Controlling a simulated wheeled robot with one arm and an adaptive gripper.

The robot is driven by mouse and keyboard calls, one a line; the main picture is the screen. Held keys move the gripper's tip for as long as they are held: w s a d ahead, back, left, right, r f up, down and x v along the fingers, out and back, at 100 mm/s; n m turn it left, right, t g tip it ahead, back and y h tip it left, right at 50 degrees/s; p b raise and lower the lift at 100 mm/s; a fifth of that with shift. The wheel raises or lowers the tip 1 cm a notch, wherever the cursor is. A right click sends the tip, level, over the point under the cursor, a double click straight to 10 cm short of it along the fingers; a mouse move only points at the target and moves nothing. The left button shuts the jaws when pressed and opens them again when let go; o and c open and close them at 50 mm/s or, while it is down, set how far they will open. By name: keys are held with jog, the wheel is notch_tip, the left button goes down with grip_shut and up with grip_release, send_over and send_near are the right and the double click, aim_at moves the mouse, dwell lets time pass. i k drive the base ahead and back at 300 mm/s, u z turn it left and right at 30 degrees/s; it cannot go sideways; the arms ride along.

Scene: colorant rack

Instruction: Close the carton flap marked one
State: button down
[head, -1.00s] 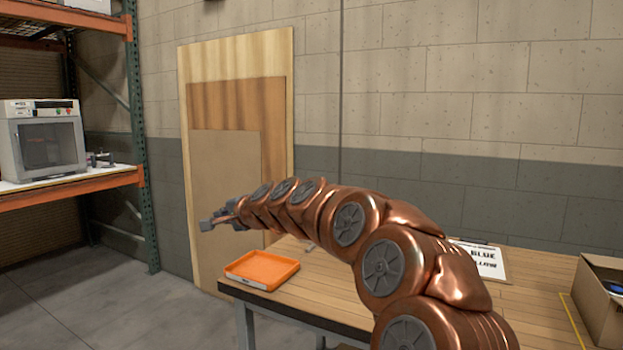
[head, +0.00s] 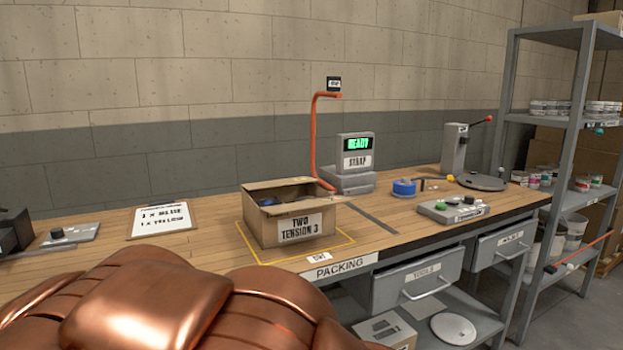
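An open cardboard carton (head: 257,228) stands on the packing bench (head: 205,240), inside a yellow outline. The top is open, and dark and blue items (head: 269,202) show inside. A cardboard edge stands up along the back of the carton. I cannot see a flap marked one, and I cannot tell the flaps apart clearly. My gripper is out of view; only copper links of my arm show at lower left, in front of the bench.
Behind the carton are an orange curved post (head: 314,140) and a strapping unit (head: 355,152) reading "READY". Blue tape (head: 404,188) and a button panel (head: 453,211) lie right. A white sign (head: 161,219) lies left. A shelf rack (head: 552,130) stands at far right.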

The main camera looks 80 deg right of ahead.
aim_at(301, 180)
jog(key=z, duration=0.85)
jog(key=k, duration=1.1)
jog(key=z, duration=1.05)
jog(key=i, duration=1.3)
jog(key=u, duration=0.8)
